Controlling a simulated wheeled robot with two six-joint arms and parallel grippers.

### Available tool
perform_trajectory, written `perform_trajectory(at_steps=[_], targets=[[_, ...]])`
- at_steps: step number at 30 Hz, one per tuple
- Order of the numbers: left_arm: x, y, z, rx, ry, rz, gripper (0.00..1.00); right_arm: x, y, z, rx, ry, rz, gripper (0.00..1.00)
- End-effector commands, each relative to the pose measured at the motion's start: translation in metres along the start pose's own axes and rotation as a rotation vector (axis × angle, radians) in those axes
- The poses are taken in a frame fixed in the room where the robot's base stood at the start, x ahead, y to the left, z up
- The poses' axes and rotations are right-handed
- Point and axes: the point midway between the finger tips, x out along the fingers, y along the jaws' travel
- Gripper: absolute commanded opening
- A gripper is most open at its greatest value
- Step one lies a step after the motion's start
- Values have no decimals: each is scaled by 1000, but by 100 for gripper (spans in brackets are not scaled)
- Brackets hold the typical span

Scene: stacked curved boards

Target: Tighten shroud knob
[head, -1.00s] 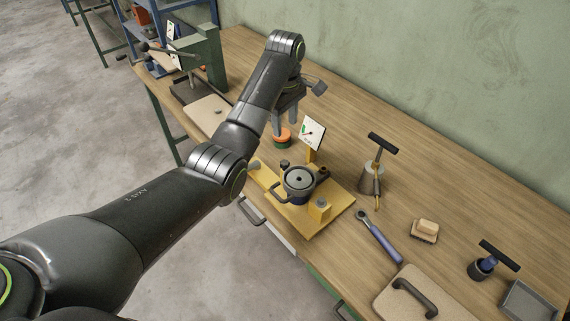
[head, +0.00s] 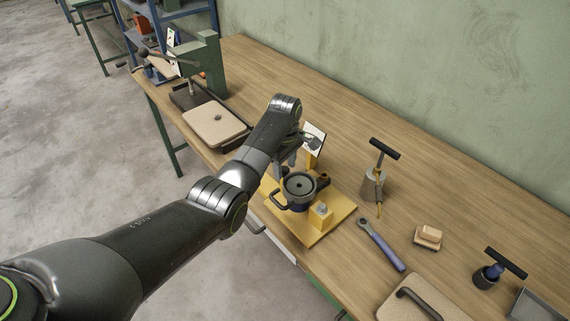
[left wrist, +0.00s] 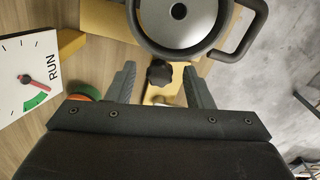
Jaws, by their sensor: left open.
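A dark lobed knob (left wrist: 159,73) shows in the left wrist view, beside a round grey and blue housing (left wrist: 178,20) with a loop handle. In the head view the housing (head: 298,188) sits on a yellow base plate (head: 322,228), and my arm and gripper hide the knob. My left gripper (head: 287,160) is open and points down behind the housing. In the left wrist view its two fingers stand on either side of the knob, with gaps on both sides. I cannot tell how far above the knob the fingertips are. My right gripper is not in view.
A white dial card (head: 314,136) marked RUN stands close to the gripper. A wrench (head: 381,245), a brush (head: 428,236) and a T-handled tool (head: 375,180) lie or stand to the right. A beige board (head: 214,123) lies left. The back of the bench is clear.

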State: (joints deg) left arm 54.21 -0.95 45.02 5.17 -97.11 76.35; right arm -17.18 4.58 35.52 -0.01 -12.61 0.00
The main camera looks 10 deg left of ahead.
Motion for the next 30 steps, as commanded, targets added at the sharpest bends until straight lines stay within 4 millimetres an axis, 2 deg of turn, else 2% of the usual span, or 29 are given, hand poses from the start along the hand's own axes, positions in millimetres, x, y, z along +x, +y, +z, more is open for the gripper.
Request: perform_trajectory(at_steps=[7,17,23,30], targets=[[1,0,0,0,0,0,46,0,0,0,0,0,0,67],[0,0,0,0,0,0,2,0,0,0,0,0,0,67],[-2,0,0,48,0,0,2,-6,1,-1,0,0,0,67],[-3,0,0,265,-1,-1,2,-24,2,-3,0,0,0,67]])
